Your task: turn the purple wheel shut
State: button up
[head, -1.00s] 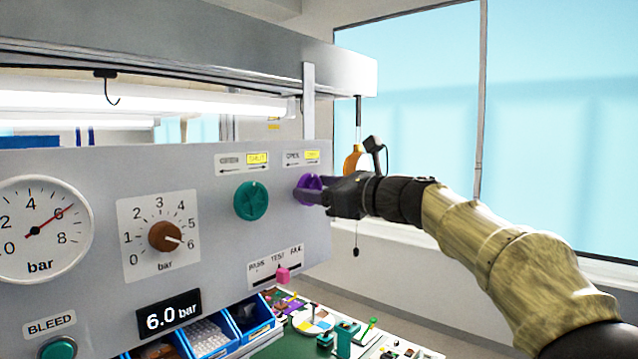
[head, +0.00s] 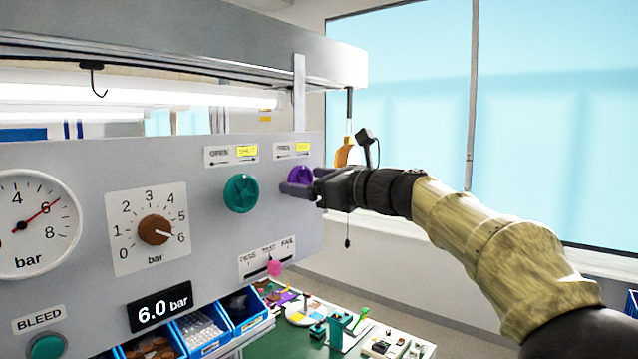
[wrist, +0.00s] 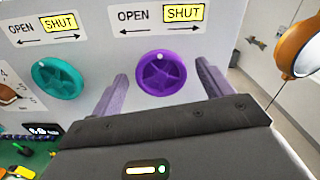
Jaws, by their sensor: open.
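The purple wheel (head: 300,174) is mounted at the right end of the grey panel, under a label reading OPEN and a yellow SHUT. In the wrist view the purple wheel (wrist: 162,73) shows a white dot at its top, near the middle of the label (wrist: 160,17). My gripper (head: 296,190) is in front of the panel, at the wheel's lower side in the head view. Its two purple-grey fingers (wrist: 160,90) are spread apart, one on each side of the wheel in the wrist view. Whether they touch it I cannot tell.
A teal wheel (head: 241,193) with its own OPEN/SHUT label sits left of the purple one. Further left are a brown knob (head: 155,230) and a gauge (head: 30,225). An orange lamp-like object (wrist: 300,48) hangs right of the panel. Blue bins (head: 243,308) stand below.

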jog(key=shift+s+d+f+b, duration=0.1)
jog(key=shift+s+d+b, duration=0.25)
jog(key=shift+d, duration=0.1)
jog(key=b+v, duration=0.6)
jog(key=v, duration=1)
jog(key=shift+b, duration=0.4)
jog(key=shift+s+d, duration=0.1)
